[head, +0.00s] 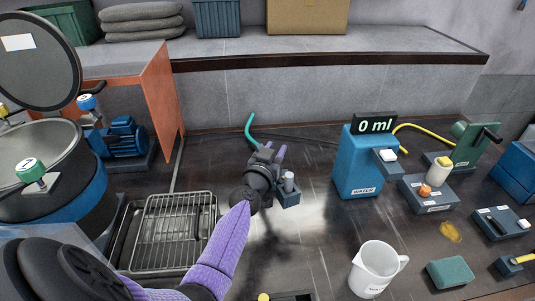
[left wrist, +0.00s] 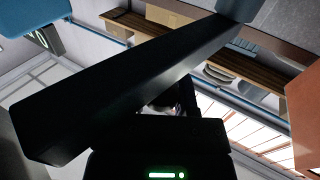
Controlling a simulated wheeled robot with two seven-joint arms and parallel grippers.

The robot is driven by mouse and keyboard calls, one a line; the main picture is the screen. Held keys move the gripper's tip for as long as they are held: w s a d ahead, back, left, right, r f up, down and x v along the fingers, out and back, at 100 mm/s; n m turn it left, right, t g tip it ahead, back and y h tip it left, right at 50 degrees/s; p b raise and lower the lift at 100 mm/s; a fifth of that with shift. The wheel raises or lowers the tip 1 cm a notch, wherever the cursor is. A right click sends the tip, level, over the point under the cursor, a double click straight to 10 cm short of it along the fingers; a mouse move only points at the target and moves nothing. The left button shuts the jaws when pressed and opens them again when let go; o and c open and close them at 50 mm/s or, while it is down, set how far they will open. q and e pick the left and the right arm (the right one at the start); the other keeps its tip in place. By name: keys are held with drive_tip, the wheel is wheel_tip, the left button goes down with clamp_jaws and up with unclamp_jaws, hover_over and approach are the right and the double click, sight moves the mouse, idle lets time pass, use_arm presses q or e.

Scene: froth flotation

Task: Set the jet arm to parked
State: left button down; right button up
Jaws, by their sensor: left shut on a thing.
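The jet arm shows as a teal curved tube (head: 249,128) whose lower end runs behind my left gripper. A small dark blue block (head: 289,196) with a pale-topped post stands just right of the gripper. My left gripper (head: 275,154) reaches in over the dark bench and is shut at the tube's lower end, where its own body hides most of what lies between the fingers. In the left wrist view, large dark shapes fill the middle and the held part cannot be made out. My right gripper is not in view.
A blue water dispenser (head: 358,165) reading 0 ml stands to the right. A white jug (head: 374,270) and a green sponge (head: 450,271) are at the front right. A wire rack (head: 172,230) and a round tank (head: 40,160) are on the left.

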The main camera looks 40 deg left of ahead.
use_arm(q)
drive_tip(key=w+n+g+y+b, duration=0.1)
drive_tip(key=n+g+y, duration=0.1)
drive_tip(key=n+y, duration=0.1)
drive_tip(key=w+n+g+y+b, duration=0.2)
drive_tip(key=g+y, duration=0.1)
drive_tip(key=y, duration=0.1)
drive_tip(key=w+n+g+y+b, duration=0.1)
drive_tip(key=n+g+y, duration=0.2)
drive_tip(key=shift+w+a+f+n, duration=0.1)
drive_tip(key=shift+w+n, duration=0.2)
drive_tip(key=shift+w, duration=0.05)
idle(0.5)
drive_tip(key=shift+y+b, duration=0.3)
drive_tip(key=shift+c, duration=1.9)
unclamp_jaws()
drive_tip(key=shift+w, duration=0.1)
drive_tip(key=p+v, duration=0.5)
drive_tip(key=v, duration=0.5)
